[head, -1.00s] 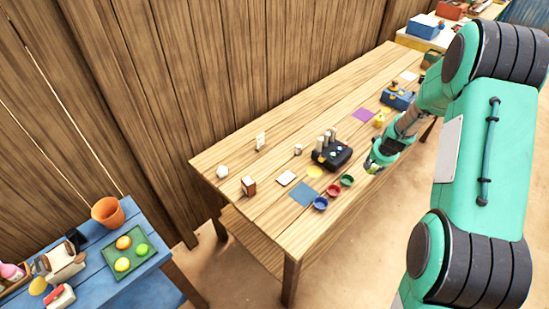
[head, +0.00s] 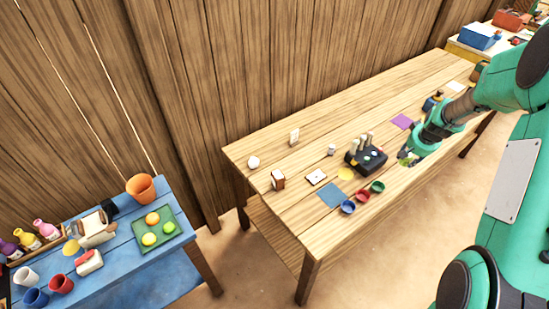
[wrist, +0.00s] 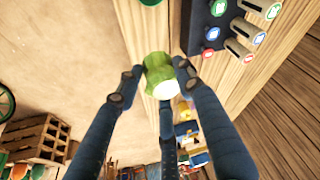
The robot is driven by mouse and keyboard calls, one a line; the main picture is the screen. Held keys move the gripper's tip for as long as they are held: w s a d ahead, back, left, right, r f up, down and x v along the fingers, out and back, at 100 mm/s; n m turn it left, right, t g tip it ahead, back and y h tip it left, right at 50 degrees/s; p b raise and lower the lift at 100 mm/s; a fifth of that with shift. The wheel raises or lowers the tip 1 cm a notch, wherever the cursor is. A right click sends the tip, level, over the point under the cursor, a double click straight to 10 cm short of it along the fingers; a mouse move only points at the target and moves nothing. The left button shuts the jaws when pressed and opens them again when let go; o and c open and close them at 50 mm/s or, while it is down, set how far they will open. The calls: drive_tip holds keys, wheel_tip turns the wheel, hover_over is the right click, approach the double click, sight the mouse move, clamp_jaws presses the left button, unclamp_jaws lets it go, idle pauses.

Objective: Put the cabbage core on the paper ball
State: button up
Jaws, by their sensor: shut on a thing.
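The cabbage core (wrist: 158,72), green with a pale white end, is held between the dark fingers of my gripper (wrist: 155,85) in the wrist view. In the head view my gripper (head: 410,155) is over the front side of the wooden table, just right of the black box with levers, with a bit of green at its tip (head: 404,162). A small whitish lump that looks like the paper ball (head: 253,162) lies near the table's far left end, well away from my gripper. Nothing touches it.
The wooden table (head: 270,148) also holds the black lever box (head: 372,162), blue, red and green bowls (head: 362,196), a blue square (head: 331,195), a white tile (head: 316,177), a brown-and-white block (head: 278,180) and an upright card (head: 294,137). A blue table (head: 150,283) stands at left.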

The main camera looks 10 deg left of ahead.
drive_tip(key=s+a+n+y, duration=0.15)
drive_tip(key=a+n, duration=0.55)
drive_tip(key=a, duration=2.7)
drive_tip(key=s+a+n+g+y, duration=0.15)
drive_tip(key=s+a, duration=0.35)
drive_tip(key=a, duration=0.5)
drive_tip(key=s+a+n+y, duration=0.1)
drive_tip(key=s+a+n, duration=0.3)
drive_tip(key=a, duration=0.7)
drive_tip(key=shift+m, duration=0.55)
drive_tip(key=shift+s+d+f, duration=0.1)
drive_tip(key=shift+f, duration=1.15)
drive_tip(key=shift+s+f, duration=0.1)
drive_tip(key=shift+f, duration=1.1)
drive_tip(key=shift+w, duration=0.1)
hover_over(254, 158)
drive_tip(key=shift+d+f+b, duration=0.1)
drive_tip(key=shift+f+b, duration=0.2)
drive_tip(key=shift+f, duration=0.4)
drive_tip(key=shift+f+b, duration=0.35)
drive_tip(key=shift+f, duration=1.45)
